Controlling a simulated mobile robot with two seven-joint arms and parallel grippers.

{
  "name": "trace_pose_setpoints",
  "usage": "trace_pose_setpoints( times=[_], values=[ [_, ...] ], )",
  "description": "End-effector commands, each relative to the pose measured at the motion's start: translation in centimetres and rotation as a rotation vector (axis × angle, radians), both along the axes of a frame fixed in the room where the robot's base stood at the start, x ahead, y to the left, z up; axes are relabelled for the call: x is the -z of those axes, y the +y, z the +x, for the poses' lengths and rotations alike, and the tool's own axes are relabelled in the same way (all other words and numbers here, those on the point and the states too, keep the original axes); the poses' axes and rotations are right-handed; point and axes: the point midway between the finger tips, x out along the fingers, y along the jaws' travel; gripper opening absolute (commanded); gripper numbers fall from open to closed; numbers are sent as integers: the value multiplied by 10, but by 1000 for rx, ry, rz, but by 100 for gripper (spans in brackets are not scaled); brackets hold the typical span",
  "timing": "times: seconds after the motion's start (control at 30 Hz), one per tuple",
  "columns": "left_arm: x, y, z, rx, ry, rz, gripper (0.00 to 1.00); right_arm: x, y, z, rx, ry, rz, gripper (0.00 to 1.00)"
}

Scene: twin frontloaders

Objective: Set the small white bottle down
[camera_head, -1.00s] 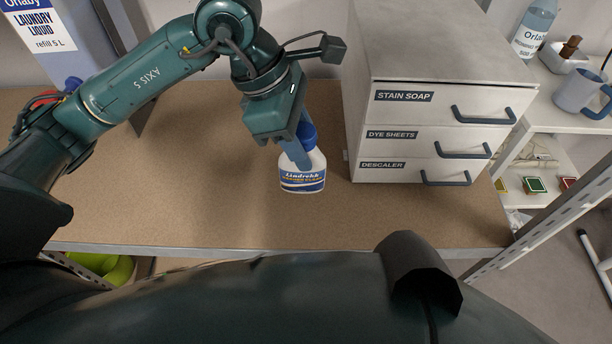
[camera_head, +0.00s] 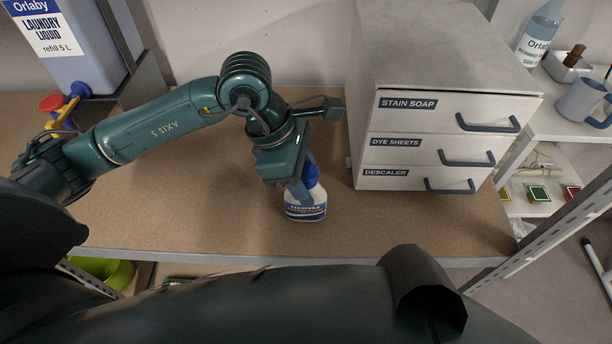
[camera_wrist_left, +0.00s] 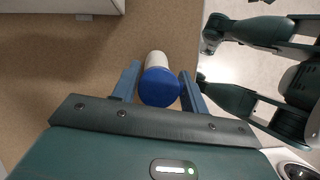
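The small white bottle (camera_head: 306,208) has a blue cap and a blue label and is upright over the brown worktop (camera_head: 230,215), left of the drawer unit. Its base is at or just above the worktop; I cannot tell whether it touches. My left gripper (camera_head: 304,186) reaches down from above and is shut on the bottle, near the cap. In the left wrist view, the blue cap (camera_wrist_left: 160,87) sits between the two blue fingers (camera_wrist_left: 160,80), with part of the white body beyond it. My right gripper is not in view.
The drawer unit (camera_head: 440,110) with three labelled drawers stands close to the bottle's right. A large laundry liquid container (camera_head: 85,70) stands at the back left. The worktop is clear left of the bottle; its front edge (camera_head: 230,257) is near.

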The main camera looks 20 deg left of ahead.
Motion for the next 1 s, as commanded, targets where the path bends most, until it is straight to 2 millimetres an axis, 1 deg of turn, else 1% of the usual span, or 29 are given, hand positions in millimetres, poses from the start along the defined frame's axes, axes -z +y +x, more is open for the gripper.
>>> trace_pose_setpoints(
  times=[0.03,0.2,0.43,0.53,0.57,0.67,0.9,1.0],
  values=[
    [-1,0,0,0,0,0,48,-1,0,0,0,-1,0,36],
    [-1,0,0,0,0,0,61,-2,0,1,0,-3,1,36],
    [-2,0,0,0,0,0,61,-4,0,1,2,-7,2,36],
    [-6,0,0,0,-1,0,61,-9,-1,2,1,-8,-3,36],
    [-8,2,0,-1,-2,0,61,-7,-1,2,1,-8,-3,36],
    [-24,8,0,-1,-6,1,61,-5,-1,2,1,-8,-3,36],
    [-73,29,-4,-2,-5,2,61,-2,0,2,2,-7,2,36],
    [-90,36,-5,-2,-4,0,61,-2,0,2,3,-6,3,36]
  ],
)
